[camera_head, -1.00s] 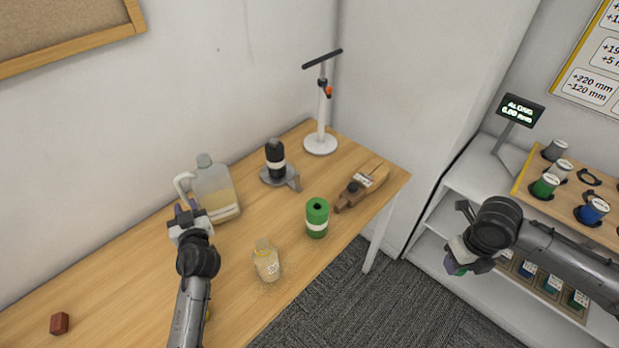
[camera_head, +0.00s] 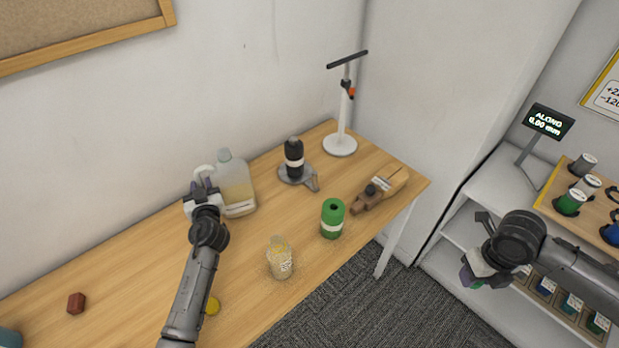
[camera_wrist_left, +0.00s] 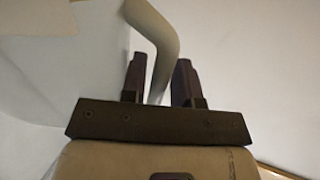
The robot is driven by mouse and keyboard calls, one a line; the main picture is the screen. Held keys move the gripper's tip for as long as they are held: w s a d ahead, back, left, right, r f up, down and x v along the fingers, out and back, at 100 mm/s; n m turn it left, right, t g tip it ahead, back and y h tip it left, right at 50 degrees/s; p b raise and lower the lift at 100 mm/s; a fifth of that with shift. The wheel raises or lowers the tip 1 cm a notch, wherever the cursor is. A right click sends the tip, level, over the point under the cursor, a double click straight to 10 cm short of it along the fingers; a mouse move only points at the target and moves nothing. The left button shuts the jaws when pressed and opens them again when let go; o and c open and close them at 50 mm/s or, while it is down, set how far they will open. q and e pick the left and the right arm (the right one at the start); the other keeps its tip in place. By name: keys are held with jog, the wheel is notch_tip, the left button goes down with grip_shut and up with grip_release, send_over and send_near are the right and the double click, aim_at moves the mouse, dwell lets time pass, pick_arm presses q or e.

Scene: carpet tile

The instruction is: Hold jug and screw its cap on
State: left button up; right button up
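The translucent jug (camera_head: 238,190), part filled with pale liquid, stands upright on the wooden table near the wall. Its handle faces left. A greyish top shows on its neck (camera_head: 224,156); I cannot tell if that is a cap. A yellow disc (camera_head: 212,306) lies beside my left forearm. My left gripper (camera_head: 201,186) is at the jug's handle. In the left wrist view the handle (camera_wrist_left: 162,45) runs between its two fingers (camera_wrist_left: 158,82), with a gap on the left side. My right gripper (camera_head: 470,274) hangs by the shelf, its fingers too small to read.
A small clear bottle (camera_head: 280,260), a green canister (camera_head: 332,218), a dark bottle (camera_head: 294,158) on a grey holder, a wooden plane (camera_head: 382,190) and a white stand (camera_head: 341,144) are on the table. A red-brown block (camera_head: 76,303) lies at left. The table's left middle is clear.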

pick_arm(q)
jog(key=shift+c, duration=0.3)
grip_shut()
jog(key=shift+r, duration=0.2)
jog(key=shift+r, duration=0.55)
pick_arm(e)
jog(key=shift+r, duration=0.2)
pick_arm(q)
jog(key=r, duration=0.1)
jog(key=d+r+p, duration=0.1)
jog(key=r, duration=0.1)
jog(key=shift+s+r, duration=0.15)
pick_arm(e)
jog(key=shift+r, duration=0.4)
pick_arm(q)
jog(key=s+d+r, duration=0.4)
jog(key=d+r, duration=0.2)
jog(key=d, duration=0.3)
jog(key=shift+s+d+r+p, duration=0.2)
jog(key=shift+s+d+p, duration=0.1)
jog(key=shift+d, duration=0.05)
pick_arm(e)
jog(key=shift+r, duration=0.2)
